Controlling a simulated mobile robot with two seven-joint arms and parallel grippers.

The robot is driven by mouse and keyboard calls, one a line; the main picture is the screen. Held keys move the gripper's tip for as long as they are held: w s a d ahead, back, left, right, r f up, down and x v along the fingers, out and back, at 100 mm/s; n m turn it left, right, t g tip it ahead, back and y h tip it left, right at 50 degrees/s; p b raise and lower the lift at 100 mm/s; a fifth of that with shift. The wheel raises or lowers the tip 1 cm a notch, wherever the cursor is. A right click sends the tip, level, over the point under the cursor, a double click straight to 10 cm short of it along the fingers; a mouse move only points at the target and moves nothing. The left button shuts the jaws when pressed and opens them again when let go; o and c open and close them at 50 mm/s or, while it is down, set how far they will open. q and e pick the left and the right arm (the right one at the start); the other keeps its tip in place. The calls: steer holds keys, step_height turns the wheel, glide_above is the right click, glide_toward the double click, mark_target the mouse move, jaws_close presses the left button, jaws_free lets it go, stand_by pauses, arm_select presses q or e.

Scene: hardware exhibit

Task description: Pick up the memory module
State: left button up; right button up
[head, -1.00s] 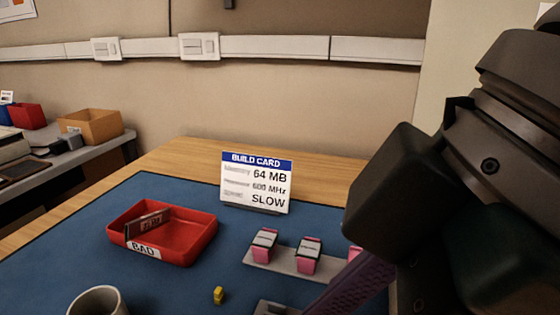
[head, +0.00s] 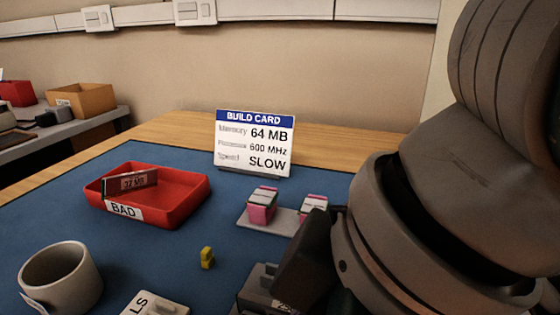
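A dark red memory module (head: 131,184) stands tilted inside the red tray (head: 178,212) labelled BAD; a light label shows on its face. Two pink blocks with pale tops, the left one (head: 262,206) and the right one (head: 313,206), stand on a grey holder (head: 255,223); I cannot tell what they are. My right arm fills the right side of the head view and hides what lies behind it. Its fingertips are not visible. My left gripper is not in view.
A build card (head: 253,144) reading 64 MB, 600 MHz, SLOW stands at the back of the blue mat (head: 75,190). A grey cup (head: 62,280), a small yellow piece (head: 207,258) and a partly seen white label (head: 156,305) are in front. The mat's middle is mostly clear.

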steer(key=shift+f, duration=0.15)
jaws_close()
stand_by(0.5)
